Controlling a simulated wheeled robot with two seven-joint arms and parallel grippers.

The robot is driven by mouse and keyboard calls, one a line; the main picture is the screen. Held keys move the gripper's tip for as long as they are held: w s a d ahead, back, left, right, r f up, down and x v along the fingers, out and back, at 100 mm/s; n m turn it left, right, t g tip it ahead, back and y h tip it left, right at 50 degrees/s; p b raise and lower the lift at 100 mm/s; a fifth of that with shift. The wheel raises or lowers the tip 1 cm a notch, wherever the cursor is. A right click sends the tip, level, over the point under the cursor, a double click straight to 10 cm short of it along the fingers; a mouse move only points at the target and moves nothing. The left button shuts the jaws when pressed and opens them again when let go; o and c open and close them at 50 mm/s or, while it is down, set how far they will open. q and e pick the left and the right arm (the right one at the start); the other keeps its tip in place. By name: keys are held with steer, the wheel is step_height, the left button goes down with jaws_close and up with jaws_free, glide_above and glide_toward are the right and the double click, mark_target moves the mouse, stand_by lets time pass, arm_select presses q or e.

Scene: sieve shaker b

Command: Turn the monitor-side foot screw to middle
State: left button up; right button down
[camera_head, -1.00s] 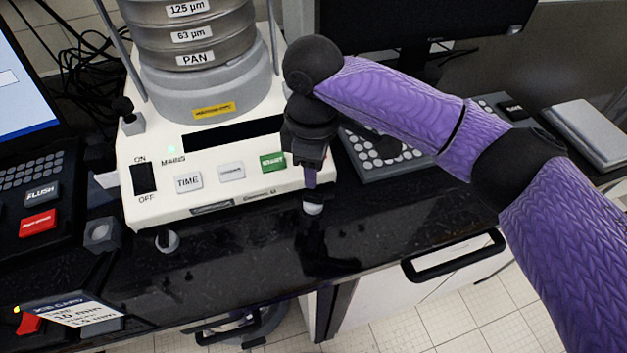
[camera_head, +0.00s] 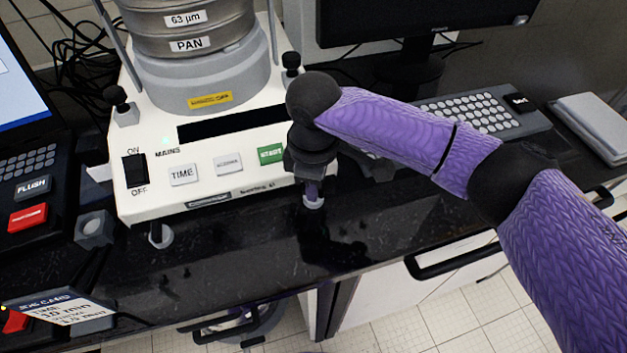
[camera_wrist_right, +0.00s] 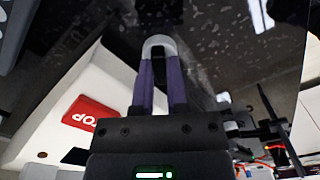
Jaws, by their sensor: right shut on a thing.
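The sieve shaker (camera_head: 215,185) is a white box with a sieve stack on top, standing on the black bench. Its monitor-side foot screw (camera_head: 313,204) shows as a small pale disc under the front right corner. My right gripper (camera_head: 312,190) points down there and is shut on this foot screw. In the right wrist view the foot's pale rounded rim (camera_wrist_right: 159,42) shows at the two purple fingertips (camera_wrist_right: 158,62). The fingers hide most of the screw, and I cannot read its turn position. The other front foot (camera_head: 161,237) is visible at the left. My left gripper is not in view.
A monitor (camera_head: 420,20) and a keyboard (camera_head: 470,112) stand right of the shaker. A control box with a red button (camera_head: 28,217) and a job card (camera_head: 60,310) are at the left. The bench front (camera_head: 240,262) is clear. A red stop button (camera_wrist_right: 90,112) is near the fingers.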

steer(key=m+p, duration=0.2)
steer(key=p, duration=0.1)
steer(key=m+p, duration=0.2)
steer(key=p, duration=0.1)
steer(key=m+p, duration=0.2)
steer(key=p, duration=0.1)
steer(key=shift+r+p, duration=0.3)
steer(key=shift+p, duration=0.05)
steer(key=m+p, duration=0.3)
steer(key=shift+f+m, duration=0.15)
steer(key=shift+m, duration=0.75)
steer(key=shift+f+m+p, duration=0.1)
steer(key=shift+m+p, duration=0.35)
steer(key=shift+m, duration=0.05)
steer(key=c, duration=1)
jaws_free()
steer(key=shift+o, duration=0.4)
